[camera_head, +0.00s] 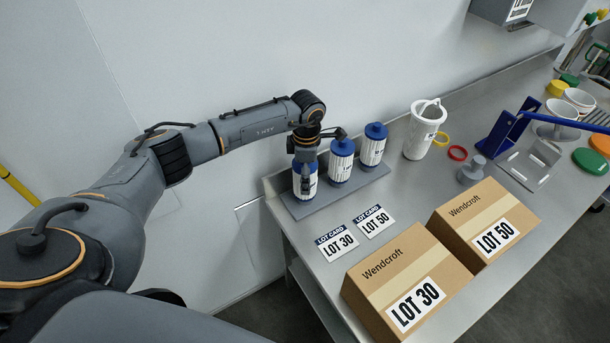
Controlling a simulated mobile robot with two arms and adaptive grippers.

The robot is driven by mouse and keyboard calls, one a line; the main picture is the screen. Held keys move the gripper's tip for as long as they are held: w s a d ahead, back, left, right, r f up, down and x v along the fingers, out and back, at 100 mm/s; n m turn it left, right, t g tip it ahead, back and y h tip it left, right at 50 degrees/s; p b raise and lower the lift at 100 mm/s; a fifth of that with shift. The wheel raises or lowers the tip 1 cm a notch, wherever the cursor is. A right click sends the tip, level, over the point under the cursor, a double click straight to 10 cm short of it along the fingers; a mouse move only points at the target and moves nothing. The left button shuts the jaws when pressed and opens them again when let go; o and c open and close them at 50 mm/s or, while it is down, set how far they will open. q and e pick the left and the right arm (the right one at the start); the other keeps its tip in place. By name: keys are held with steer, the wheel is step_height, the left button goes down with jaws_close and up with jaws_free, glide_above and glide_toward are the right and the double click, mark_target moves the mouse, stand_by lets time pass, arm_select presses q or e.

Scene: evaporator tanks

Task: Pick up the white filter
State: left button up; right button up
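Three white filter cartridges with blue caps stand upright in a row on a grey rack (345,191) at the bench's left end: a left one (311,188), a middle one (341,164) and a right one (373,148). My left gripper (305,182) points down at the left cartridge and hides part of its cap and body. Its fingers are dark and small here, so I cannot tell whether they touch or grip it. A white perforated basket (420,138) with a handle stands farther right. My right gripper is not in view.
Two lot cards (337,243) lie before the rack. Two cardboard boxes, LOT 30 (375,270) and LOT 50 (470,208), stand along the front edge. Red (457,153) and yellow rings, a grey knobbed piece (471,170) and a blue press (500,133) lie right. The wall is close behind.

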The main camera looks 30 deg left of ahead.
arm_select(q)
steer(key=shift+f, duration=0.35)
steer(key=c, duration=1.4)
steer(key=shift+r, duration=0.1)
